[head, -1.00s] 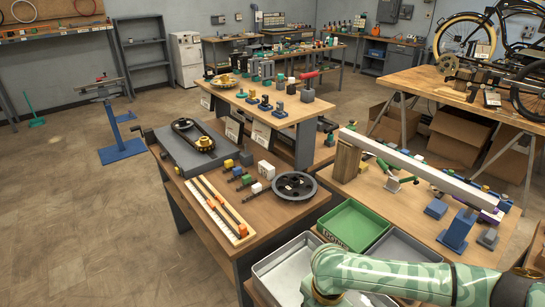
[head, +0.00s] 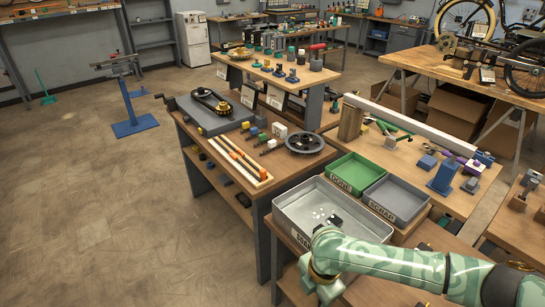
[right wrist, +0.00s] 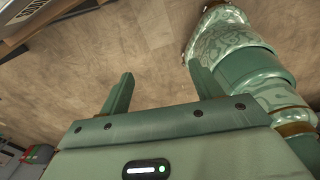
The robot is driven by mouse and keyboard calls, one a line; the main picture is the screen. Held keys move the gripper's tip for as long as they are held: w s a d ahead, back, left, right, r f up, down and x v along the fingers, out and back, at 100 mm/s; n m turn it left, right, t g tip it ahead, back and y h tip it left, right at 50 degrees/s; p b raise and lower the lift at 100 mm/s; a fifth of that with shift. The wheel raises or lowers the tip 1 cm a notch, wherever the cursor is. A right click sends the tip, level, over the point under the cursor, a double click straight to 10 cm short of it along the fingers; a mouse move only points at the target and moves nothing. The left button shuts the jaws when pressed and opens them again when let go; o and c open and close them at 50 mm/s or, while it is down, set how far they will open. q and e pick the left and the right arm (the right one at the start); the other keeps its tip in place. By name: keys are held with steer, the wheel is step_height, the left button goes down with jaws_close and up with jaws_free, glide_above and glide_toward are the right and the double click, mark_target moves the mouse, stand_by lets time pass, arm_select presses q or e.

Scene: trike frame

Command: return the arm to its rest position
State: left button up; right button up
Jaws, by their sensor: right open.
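My right arm (head: 385,262), with a pale green patterned cover, comes in from the right at the bottom of the head view. Its hand end (head: 322,278) hangs beside the near edge of the metal tray, and the fingers are hard to make out there. In the right wrist view my right gripper (right wrist: 160,72) has its two green fingers wide apart with nothing between them. Bare floor (right wrist: 95,60) shows beyond the fingers. My left gripper is in neither view.
A metal tray (head: 289,222) holding small white bits and a dark piece stands just behind the hand. Green (head: 331,177) and grey (head: 372,206) bins are beside it. The workbench (head: 215,160) carries several parts. The floor at left is open.

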step_height(320, 180, down, 8)
steer(key=w+a+m+t+y, duration=0.1)
steer(key=w+m+t+y, duration=0.1)
steer(key=m, duration=0.4)
steer(key=s+d+f+m+h, duration=0.1)
steer(key=s+d+f+m, duration=0.35)
steer(key=f, duration=0.35)
steer(key=s+d+f+m, duration=0.4)
steer(key=s+f+m, duration=0.15)
steer(key=f, duration=0.25)
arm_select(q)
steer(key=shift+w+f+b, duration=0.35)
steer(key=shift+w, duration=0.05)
arm_select(e)
steer(key=s+d+f+m, duration=0.1)
steer(key=s+d+f, duration=0.1)
steer(key=s, duration=0.8)
steer(key=s+d+f+m+g+h, duration=0.1)
steer(key=s+d+f+m, duration=0.1)
steer(key=s, duration=0.8)
steer(key=s+d+f+m, duration=0.1)
steer(key=s+d+f, duration=0.2)
steer(key=s, duration=0.7)
steer(key=shift+s+d+f+m+g+h, duration=0.3)
steer(key=shift+f+h, duration=0.1)
steer(key=shift+f, duration=0.55)
steer(key=shift+w, duration=0.1)
